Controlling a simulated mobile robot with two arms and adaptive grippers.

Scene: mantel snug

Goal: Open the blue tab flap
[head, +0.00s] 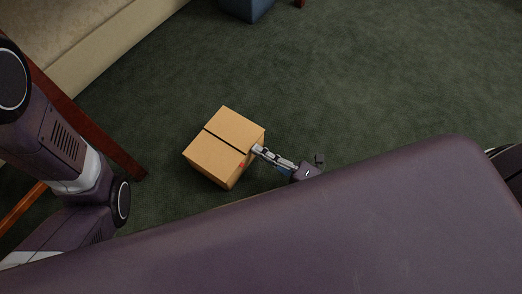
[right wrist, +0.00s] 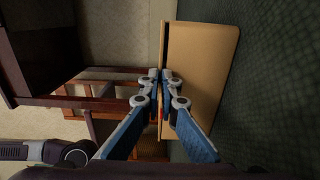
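A tan cardboard box (head: 212,155) sits on the green carpet, its top flaps lying flat with a dark seam between them. A small red mark (head: 242,165) shows at its edge near the seam. I see no blue tab; it may be hidden. My right gripper (head: 258,150) is at the box's right edge, by the end of the seam. In the right wrist view its fingertips (right wrist: 160,74) are close together against the edge of the box (right wrist: 205,65). I cannot tell if anything thin is between them. My left gripper is out of view.
A wooden chair or table leg (head: 105,145) stands left of the box, with a beige sofa (head: 95,45) at the upper left. A blue-grey block (head: 246,8) is at the top. Open carpet (head: 390,70) lies right of and beyond the box.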

